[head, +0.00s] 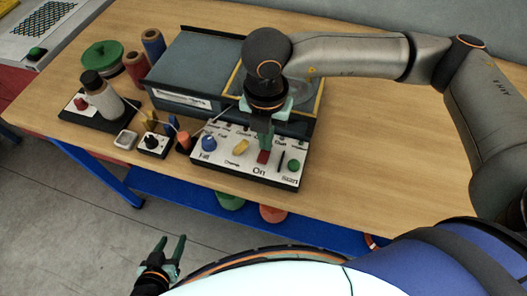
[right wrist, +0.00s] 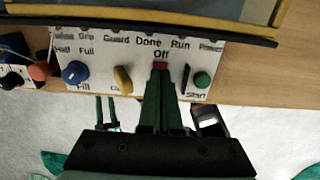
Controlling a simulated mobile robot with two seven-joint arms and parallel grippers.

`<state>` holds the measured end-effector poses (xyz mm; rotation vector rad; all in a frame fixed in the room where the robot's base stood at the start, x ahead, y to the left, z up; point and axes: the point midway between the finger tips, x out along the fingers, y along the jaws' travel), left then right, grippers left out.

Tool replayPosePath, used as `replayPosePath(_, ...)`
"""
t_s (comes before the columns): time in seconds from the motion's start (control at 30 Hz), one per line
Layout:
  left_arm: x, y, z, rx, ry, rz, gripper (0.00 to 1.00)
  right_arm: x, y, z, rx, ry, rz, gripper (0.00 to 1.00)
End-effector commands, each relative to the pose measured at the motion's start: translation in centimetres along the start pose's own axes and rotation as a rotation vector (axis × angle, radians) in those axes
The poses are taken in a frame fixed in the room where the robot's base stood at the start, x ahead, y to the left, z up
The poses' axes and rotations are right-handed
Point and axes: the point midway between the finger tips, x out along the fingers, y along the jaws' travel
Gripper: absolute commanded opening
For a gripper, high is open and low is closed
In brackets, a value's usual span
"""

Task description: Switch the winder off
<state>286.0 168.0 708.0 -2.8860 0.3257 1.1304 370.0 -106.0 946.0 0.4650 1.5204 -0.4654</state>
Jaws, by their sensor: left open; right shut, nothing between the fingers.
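The winder's control panel (head: 232,167) lies on the table's front part, with a blue knob (head: 208,143), a yellow knob (head: 241,147), a red switch (head: 263,157) and a green button (head: 293,164). "On" is printed on the near side of the red switch. "Off" shows beyond the switch in the right wrist view (right wrist: 160,65). My right gripper (head: 266,143) is shut and empty, its green fingertips at the red switch, hiding part of it; I cannot tell whether they touch. My left gripper (head: 169,254) is open and empty, low in front of the table.
The grey winder box (head: 190,72) stands behind the panel. Spools (head: 136,68), a green disc (head: 102,56) and a smaller black-knobbed box (head: 153,146) lie to the left. The table's right side (head: 365,130) is clear. A blue shelf (head: 190,192) runs below.

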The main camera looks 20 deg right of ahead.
Motion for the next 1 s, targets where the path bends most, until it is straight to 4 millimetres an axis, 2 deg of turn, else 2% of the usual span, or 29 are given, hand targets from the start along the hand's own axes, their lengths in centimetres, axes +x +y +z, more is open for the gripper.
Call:
replayPosePath(0.03, -0.3, 0.0, -0.4, 0.000, 0.000, 0.000, 0.50, -0.7, 0.0, 0.0, -0.001, 0.000, 0.002, 0.00)
replayPosePath(0.6, -1.9, 0.2, -2.1, 0.000, 0.000, 0.000, 0.50, -5.2, 0.0, 0.0, 0.000, 0.000, 0.000, 0.00)
replayPosePath(1.0, -1.9, 0.2, -2.1, -0.001, 0.000, 0.000, 0.50, -5.5, 0.0, 0.0, 0.000, 0.000, 0.000, 0.00)
